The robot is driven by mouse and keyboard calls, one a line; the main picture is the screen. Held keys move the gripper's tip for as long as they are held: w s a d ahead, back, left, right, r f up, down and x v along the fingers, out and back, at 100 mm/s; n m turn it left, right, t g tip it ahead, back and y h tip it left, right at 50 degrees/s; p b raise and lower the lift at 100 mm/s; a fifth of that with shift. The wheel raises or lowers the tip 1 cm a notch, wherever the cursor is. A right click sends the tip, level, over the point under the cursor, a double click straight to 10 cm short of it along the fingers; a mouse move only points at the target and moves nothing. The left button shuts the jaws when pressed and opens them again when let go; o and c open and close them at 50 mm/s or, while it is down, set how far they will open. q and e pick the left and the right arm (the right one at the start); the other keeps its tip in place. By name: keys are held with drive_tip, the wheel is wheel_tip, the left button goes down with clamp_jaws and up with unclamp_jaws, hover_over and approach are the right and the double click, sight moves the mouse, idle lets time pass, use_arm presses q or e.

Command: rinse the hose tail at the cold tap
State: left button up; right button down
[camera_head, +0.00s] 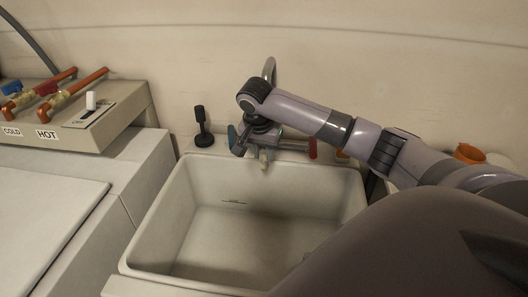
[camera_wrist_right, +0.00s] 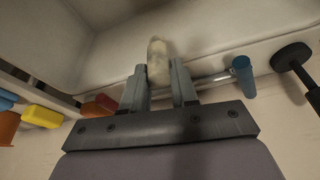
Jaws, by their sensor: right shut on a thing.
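My right gripper (camera_head: 259,140) is over the back edge of the sink, in front of the faucet. In the wrist view, its fingers (camera_wrist_right: 159,88) are shut on a short pale, stained piece, which looks like the hose tail (camera_wrist_right: 157,60). The hose tail (camera_head: 264,159) points down toward the basin in the head view. The blue tap handle (camera_head: 232,136), taken as cold, is just left of the gripper; it also shows in the wrist view (camera_wrist_right: 243,76). The curved spout (camera_head: 269,70) is partly hidden by my arm. No running water is visible. My left gripper is out of view.
The sink basin (camera_head: 180,236) looks empty. A red handle (camera_head: 312,149) is right of the gripper. A black knobbed stopper (camera_head: 203,127) stands on the ledge. COLD and HOT pipe valves (camera_head: 48,88) are at left. An orange container (camera_head: 468,153) sits behind my arm.

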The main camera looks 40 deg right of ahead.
drive_tip(key=shift+d, duration=0.1)
idle(0.3)
drive_tip(key=shift+s+d, duration=0.4)
drive_tip(key=shift+w+a, duration=0.1)
drive_tip(key=shift+a, duration=0.05)
drive_tip(key=shift+w+a, duration=0.3)
drive_tip(key=shift+a, duration=0.05)
drive_tip(key=shift+d, duration=0.1)
drive_tip(key=shift+s+d, duration=0.4)
idle(0.4)
drive_tip(key=s+a, duration=0.5)
drive_tip(key=s, duration=0.1)
drive_tip(key=shift+a, duration=0.15)
idle(0.5)
